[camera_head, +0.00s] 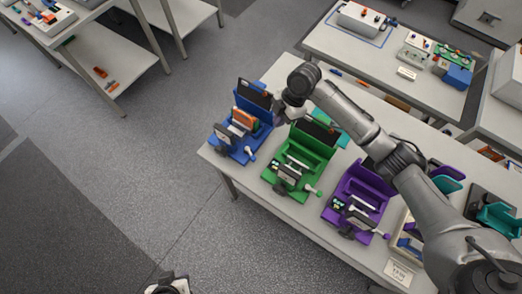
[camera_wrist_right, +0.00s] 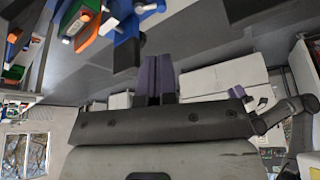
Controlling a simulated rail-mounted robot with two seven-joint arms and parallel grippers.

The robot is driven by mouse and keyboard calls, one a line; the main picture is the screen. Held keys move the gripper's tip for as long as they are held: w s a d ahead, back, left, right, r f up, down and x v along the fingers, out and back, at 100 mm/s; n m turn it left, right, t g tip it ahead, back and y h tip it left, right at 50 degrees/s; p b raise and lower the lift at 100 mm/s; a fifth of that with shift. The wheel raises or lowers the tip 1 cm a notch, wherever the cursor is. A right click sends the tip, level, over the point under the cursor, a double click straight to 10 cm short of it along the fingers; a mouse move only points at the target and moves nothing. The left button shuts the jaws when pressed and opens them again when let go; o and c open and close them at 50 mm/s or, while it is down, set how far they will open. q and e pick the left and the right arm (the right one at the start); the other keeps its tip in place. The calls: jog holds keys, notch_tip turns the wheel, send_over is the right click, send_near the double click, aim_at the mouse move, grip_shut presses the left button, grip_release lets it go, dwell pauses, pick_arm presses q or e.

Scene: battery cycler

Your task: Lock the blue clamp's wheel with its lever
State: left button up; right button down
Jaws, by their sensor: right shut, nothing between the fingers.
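The blue clamp (camera_head: 240,148) stands at the left end of the table, with an orange block (camera_head: 243,118) in it. A dark wheel (camera_head: 222,137) is on its front left. A lever with a pale blue knob (camera_head: 250,157) is at its front right. Blue and orange parts (camera_wrist_right: 125,50) show at the upper left of the right wrist view. My right gripper (camera_head: 281,117) is just right of the clamp; in the wrist view its two fingers (camera_wrist_right: 160,78) are together and empty. Part of my left arm's end (camera_head: 168,285) shows at the bottom edge; its fingers are not clear.
A green clamp (camera_head: 285,178) and a purple clamp (camera_head: 352,205) stand to the right on the same table (camera_head: 222,165). Open floor lies in front and to the left.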

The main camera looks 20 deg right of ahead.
jog(key=p, duration=0.1)
send_near(250, 154)
notch_tip(250, 154, down, 5)
jog(key=s, duration=0.2)
jog(key=shift+f, duration=1.15)
